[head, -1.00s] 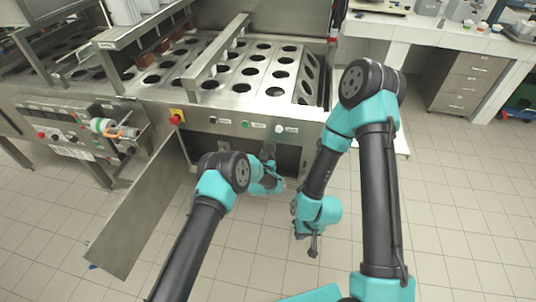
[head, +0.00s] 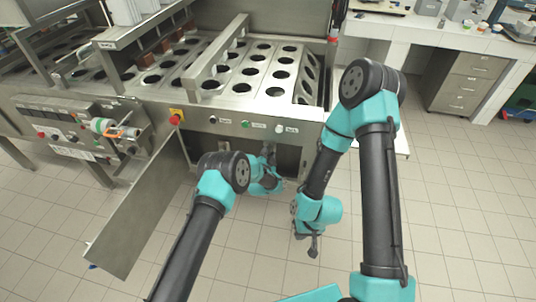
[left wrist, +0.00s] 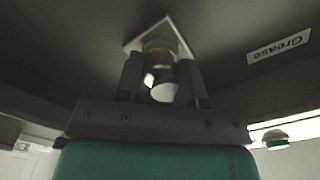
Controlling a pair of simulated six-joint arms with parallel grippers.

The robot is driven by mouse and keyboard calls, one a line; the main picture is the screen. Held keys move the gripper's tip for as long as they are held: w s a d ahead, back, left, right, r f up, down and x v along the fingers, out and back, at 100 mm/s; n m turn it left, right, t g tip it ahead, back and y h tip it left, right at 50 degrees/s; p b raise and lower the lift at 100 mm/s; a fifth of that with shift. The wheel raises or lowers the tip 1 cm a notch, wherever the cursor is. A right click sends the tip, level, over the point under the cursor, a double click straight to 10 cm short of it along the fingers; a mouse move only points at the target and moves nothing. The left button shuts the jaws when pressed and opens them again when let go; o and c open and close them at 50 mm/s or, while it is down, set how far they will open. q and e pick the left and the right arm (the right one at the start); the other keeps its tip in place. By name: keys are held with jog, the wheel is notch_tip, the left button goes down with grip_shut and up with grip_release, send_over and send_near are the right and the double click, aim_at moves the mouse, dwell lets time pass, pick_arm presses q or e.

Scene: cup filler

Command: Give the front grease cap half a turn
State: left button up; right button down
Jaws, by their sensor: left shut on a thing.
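The grease cap (left wrist: 162,80) is a pale metal cylinder in the left wrist view. It sits on a light square plate (left wrist: 181,37) on a dark panel, beside a white "Grease" label (left wrist: 278,45). My left gripper (left wrist: 162,82) is shut on the cap, one finger on each side. In the head view my left gripper (head: 268,150) reaches into the open cabinet under the machine, where the cap is hidden. My right gripper (head: 313,250) hangs in the open, pointing down, away from the cabinet; its jaw gap is too small to tell.
The open steel door (head: 140,215) stands to the left of my left arm. The machine's front panel (head: 225,122) with its buttons is above the opening. A white counter (head: 440,38) and a drawer cabinet (head: 465,85) stand at the right. The tiled floor is clear.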

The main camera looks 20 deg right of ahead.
pick_arm(q)
jog(key=shift+m, duration=0.5)
jog(key=o, duration=0.9)
jog(key=v, duration=1.7)
jog(key=shift+s, duration=0.25)
jog(key=shift+a, duration=0.15)
